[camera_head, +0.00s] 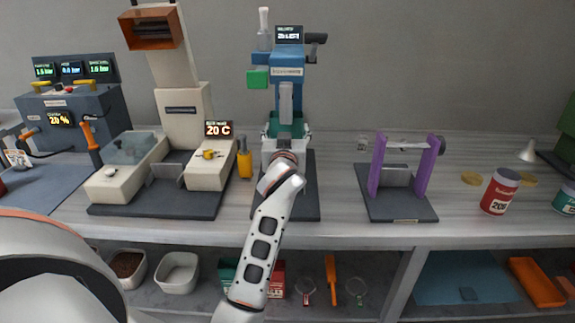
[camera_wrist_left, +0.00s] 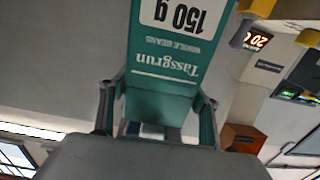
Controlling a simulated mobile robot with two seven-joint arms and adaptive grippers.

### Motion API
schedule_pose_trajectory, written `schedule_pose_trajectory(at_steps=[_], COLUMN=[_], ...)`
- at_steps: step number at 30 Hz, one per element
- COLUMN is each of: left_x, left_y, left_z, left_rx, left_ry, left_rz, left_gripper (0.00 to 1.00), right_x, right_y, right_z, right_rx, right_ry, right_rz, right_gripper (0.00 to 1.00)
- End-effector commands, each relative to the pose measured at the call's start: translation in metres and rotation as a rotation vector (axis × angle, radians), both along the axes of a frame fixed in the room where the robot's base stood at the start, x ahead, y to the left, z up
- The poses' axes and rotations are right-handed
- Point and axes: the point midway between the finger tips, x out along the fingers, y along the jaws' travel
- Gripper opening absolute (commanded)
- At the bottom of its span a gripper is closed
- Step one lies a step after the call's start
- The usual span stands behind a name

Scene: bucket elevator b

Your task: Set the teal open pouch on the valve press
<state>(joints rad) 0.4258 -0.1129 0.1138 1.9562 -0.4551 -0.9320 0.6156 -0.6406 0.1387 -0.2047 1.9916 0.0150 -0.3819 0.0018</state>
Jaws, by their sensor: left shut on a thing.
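My left gripper (camera_head: 287,137) is shut on the teal pouch (camera_head: 290,128), which shows between its fingers in the head view. In the left wrist view the pouch (camera_wrist_left: 165,70) appears upside down, with a white "150 g" label, between the fingers of the gripper (camera_wrist_left: 157,102). The valve press (camera_head: 288,62) is the blue and grey machine on the bench, with a small display on top and a dark base plate (camera_head: 305,190). The gripper and pouch are at the press, below its grey head (camera_head: 286,100). The arm hides the pouch's lower part, so contact with the press cannot be told.
A cream machine (camera_head: 185,115) with a "20 C" display (camera_head: 218,129) and a yellow-handled tool (camera_head: 244,160) stand close on the left. A purple-sided stand (camera_head: 400,170) and a red can (camera_head: 500,190) are on the right. Bins and tools lie on the shelf below.

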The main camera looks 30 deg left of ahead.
Motion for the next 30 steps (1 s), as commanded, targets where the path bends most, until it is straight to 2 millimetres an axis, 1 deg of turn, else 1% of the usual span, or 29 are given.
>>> schedule_pose_trajectory(at_steps=[1, 5, 6, 10, 13, 16, 23, 28, 29, 30], left_x=[0.000, 0.000, 0.000, 0.000, 0.000, 0.000, 0.000, 0.000, 0.000, 0.000], left_y=[0.000, 0.000, 0.000, 0.000, -0.001, -0.001, -0.001, -0.001, -0.001, -0.001], left_z=[-0.008, -0.017, -0.022, -0.045, -0.059, -0.063, -0.062, -0.067, -0.066, -0.065], left_rx=[0.002, 0.002, 0.002, 0.002, 0.002, 0.001, 0.001, 0.001, 0.001, 0.001], left_ry=[0.002, 0.001, 0.002, 0.005, 0.004, 0.000, -0.003, -0.001, -0.002, -0.002], left_rz=[-0.001, -0.001, -0.001, -0.001, -0.001, -0.002, -0.002, -0.001, -0.001, -0.001], left_gripper=[0.50, 0.50, 0.50, 0.50, 0.50, 0.50, 0.50, 0.50, 0.70, 0.79], right_x=[0.001, 0.005, 0.005, 0.005, 0.005, 0.006, 0.008, 0.006, 0.006, 0.006], right_y=[-0.001, -0.002, -0.002, -0.003, -0.004, -0.005, -0.005, -0.005, -0.004, -0.004], right_z=[-0.001, 0.002, 0.001, -0.005, -0.009, -0.009, -0.005, -0.008, -0.007, -0.008], right_rx=[-0.002, -0.004, -0.004, -0.010, -0.016, -0.018, -0.018, -0.018, -0.018, -0.018], right_ry=[-0.002, -0.012, -0.013, -0.010, -0.008, -0.011, -0.017, -0.013, -0.013, -0.012], right_rz=[0.000, -0.001, -0.001, 0.000, 0.002, 0.002, 0.003, 0.003, 0.003, 0.003], right_gripper=[0.40, 0.40, 0.40, 0.40, 0.40, 0.40, 0.40, 0.40, 0.40, 0.40])
